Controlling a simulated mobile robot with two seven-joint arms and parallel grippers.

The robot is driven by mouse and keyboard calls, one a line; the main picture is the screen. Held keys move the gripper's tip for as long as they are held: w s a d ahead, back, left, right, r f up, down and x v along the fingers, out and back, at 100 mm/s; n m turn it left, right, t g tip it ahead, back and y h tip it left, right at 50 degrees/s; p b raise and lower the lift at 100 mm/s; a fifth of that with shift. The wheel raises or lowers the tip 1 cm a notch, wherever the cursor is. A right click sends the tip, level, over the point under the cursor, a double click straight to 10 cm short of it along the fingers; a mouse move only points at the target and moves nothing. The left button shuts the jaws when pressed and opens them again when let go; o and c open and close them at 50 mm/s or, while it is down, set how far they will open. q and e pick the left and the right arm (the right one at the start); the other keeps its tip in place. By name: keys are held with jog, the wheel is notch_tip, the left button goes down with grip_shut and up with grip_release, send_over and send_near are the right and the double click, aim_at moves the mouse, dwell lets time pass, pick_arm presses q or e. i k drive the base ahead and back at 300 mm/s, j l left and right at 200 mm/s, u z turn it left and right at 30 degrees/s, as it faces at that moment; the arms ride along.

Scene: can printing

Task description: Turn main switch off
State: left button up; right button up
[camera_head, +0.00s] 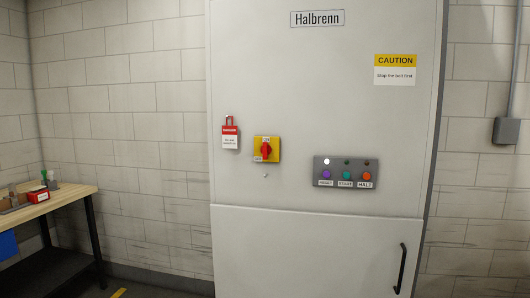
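The main switch (266,149) is a red rotary handle on a yellow plate, on the front of a tall white cabinet (300,80) labelled "Halbrenn". The red handle looks about upright; small labels on the plate are too small to read surely. A red and white danger tag (230,132) hangs to the left of the switch. Neither of my grippers shows in the head view.
A grey panel (345,161) with RESET, START and HALT buttons and lamps sits right of the switch; its left lamp is white. A black door handle (400,268) is lower right. A wooden workbench (62,197) with items stands left. The space before the switch is clear.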

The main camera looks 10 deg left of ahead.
aim_at(266, 149)
jog(key=i+j+z, duration=0.4)
jog(key=i+j, duration=0.8)
jog(key=i, duration=0.05)
